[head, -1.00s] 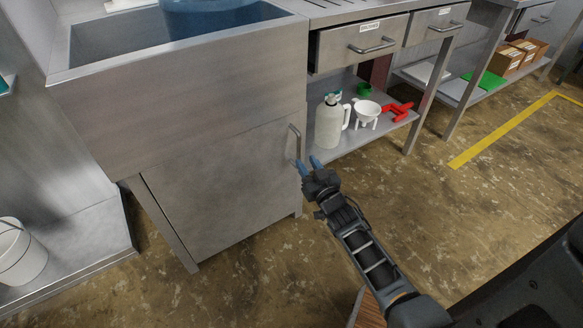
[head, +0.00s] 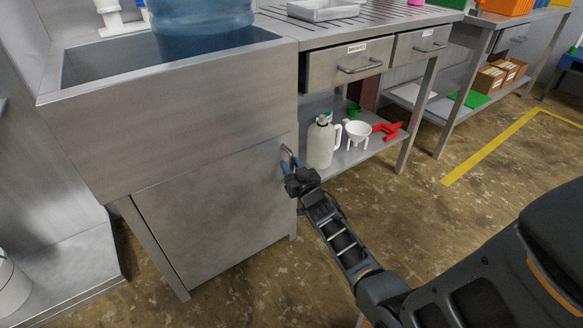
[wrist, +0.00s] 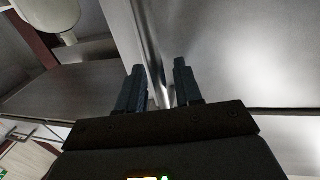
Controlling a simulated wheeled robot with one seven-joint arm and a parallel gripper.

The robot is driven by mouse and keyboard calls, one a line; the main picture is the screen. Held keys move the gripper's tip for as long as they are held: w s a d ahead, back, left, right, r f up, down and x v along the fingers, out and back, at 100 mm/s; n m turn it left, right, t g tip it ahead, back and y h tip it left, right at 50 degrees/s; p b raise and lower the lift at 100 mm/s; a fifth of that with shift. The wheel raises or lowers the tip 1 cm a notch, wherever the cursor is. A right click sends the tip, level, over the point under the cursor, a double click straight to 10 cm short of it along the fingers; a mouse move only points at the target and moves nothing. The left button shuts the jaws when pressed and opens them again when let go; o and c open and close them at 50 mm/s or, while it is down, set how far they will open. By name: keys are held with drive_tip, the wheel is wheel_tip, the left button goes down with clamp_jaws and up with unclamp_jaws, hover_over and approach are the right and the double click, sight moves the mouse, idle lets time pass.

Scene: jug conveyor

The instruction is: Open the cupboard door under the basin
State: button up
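The cupboard door (head: 215,205) is a plain grey metal panel under the basin (head: 170,110), and it looks shut. Its bar handle (head: 287,151) is at the upper right edge of the door; its lower part is hidden by my gripper. My gripper (head: 290,166) is right at the handle, with its blue-grey fingers pointing at it. In the wrist view my gripper (wrist: 160,84) has its two fingers apart, with a shiny metal strip running between them. I cannot tell whether either finger touches the handle.
A white jug (head: 322,142), a white funnel (head: 357,132) and a red item (head: 388,130) stand on the low shelf just right of the door. A blue bottle (head: 200,25) sits in the basin. A white bucket (head: 12,285) is at far left. The floor ahead is mostly clear.

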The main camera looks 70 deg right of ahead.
drive_tip(key=shift+c, duration=0.5)
clamp_jaws()
drive_tip(key=shift+s+a, duration=0.1)
